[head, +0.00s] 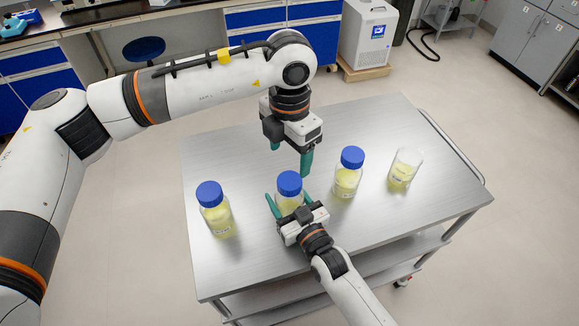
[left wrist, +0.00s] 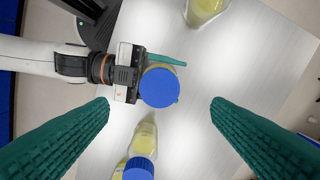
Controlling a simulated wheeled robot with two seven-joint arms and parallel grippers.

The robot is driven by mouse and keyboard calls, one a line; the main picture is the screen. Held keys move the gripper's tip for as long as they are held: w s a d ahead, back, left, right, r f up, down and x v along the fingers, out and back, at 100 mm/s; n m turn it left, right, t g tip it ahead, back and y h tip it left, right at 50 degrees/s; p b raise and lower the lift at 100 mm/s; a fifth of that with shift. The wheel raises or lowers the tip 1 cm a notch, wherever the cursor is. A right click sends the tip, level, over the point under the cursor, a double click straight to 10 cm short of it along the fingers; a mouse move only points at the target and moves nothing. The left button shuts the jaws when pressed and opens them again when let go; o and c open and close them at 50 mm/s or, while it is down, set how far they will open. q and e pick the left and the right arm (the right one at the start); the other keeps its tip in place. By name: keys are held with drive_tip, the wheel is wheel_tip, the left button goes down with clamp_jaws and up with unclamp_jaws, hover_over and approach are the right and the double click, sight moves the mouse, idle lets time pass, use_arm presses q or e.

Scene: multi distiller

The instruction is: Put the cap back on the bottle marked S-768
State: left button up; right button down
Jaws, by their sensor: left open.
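Three bottles of yellow liquid with blue caps stand on the steel cart: a left bottle (head: 217,215), a middle bottle (head: 288,201) and a right bottle (head: 346,180). Their labels are too small to read. My left gripper (head: 291,157) is open and empty, pointing down above and behind the middle bottle. My right gripper (head: 289,202) reaches in from the front, with fingers on both sides of the middle bottle; whether they press it is unclear. In the left wrist view the middle bottle's blue cap (left wrist: 159,87) lies between my left fingers, seen from above.
An open glass vessel with yellow liquid (head: 404,169) stands at the cart's right. The cart top (head: 375,240) is clear at the front right. A rail (head: 452,148) runs along its right edge. Blue cabinets and a white machine (head: 368,35) stand behind.

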use_arm(q)
wheel_tip(320, 180, up, 4)
drive_tip(key=shift+f, duration=0.2)
use_arm(e)
drive_tip(key=shift+c, duration=1.4)
unclamp_jaws()
drive_tip(key=b+v, duration=0.1)
drive_tip(key=v, duration=0.9)
drive_tip(key=shift+s+d, duration=0.2)
drive_tip(key=shift+s, duration=0.15)
use_arm(q)
drive_tip(key=shift+f+b, duration=0.3)
drive_tip(key=shift+f, duration=0.5)
use_arm(e)
drive_tip(key=shift+s+d, duration=0.3)
drive_tip(key=shift+s, duration=0.25)
